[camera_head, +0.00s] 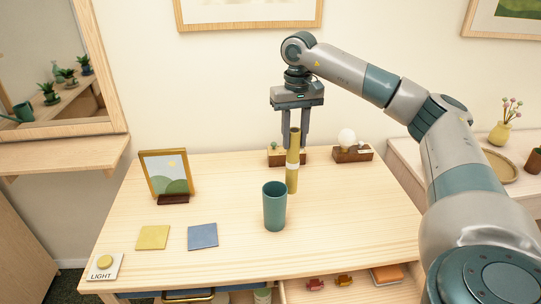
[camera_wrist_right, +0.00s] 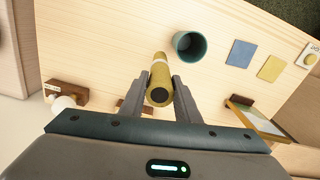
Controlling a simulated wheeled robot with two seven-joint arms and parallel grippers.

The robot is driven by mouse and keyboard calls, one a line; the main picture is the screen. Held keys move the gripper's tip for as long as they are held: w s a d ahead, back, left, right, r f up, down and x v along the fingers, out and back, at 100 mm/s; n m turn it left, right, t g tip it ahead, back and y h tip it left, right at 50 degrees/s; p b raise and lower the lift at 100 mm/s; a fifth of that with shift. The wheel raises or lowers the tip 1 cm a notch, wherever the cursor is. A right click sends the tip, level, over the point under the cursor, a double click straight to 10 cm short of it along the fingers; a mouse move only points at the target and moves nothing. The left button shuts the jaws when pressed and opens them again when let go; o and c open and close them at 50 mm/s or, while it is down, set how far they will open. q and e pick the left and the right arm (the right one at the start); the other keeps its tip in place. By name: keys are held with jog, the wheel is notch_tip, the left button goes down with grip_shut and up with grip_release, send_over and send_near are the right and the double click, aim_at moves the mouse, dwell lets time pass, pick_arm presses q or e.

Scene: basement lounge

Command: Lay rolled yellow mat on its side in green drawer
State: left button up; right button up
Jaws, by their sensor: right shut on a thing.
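The rolled yellow mat (camera_head: 293,150), with a pale band around it, stands upright between the fingers of my right gripper (camera_head: 295,138). The gripper points down over the desk and is shut on the mat's upper part. The mat also shows end-on between the fingers in the right wrist view (camera_wrist_right: 160,80). Its lower end is just behind and right of a teal cup (camera_head: 274,207), clear of the cup's opening; I cannot tell whether it touches the desk. Drawers show only partly at the bottom edge, and I cannot make out a green one for certain. My left gripper is not in view.
On the desk (camera_head: 345,225) are a picture frame (camera_head: 167,175), yellow and blue squares (camera_head: 202,236), and a light switch (camera_head: 104,266). Wooden blocks, one with a bulb (camera_head: 347,140), stand at the back. An open compartment (camera_head: 300,292) below holds small items. The desk's right front is clear.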

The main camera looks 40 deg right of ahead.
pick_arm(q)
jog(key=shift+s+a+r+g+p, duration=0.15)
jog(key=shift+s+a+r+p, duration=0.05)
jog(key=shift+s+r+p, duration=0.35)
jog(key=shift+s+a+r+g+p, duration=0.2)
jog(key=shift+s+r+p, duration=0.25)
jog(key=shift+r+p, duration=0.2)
pick_arm(e)
jog(key=w+a+f, duration=0.3)
jog(key=w+f, duration=0.1)
jog(key=w, duration=0.2)
jog(key=shift+w+f, duration=0.15)
jog(key=shift+a, duration=0.1)
pick_arm(q)
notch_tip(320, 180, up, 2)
jog(key=shift+p, duration=1)
pick_arm(e)
notch_tip(320, 180, down, 4)
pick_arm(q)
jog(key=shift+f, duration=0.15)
pick_arm(e)
jog(key=shift+f, duration=0.2)
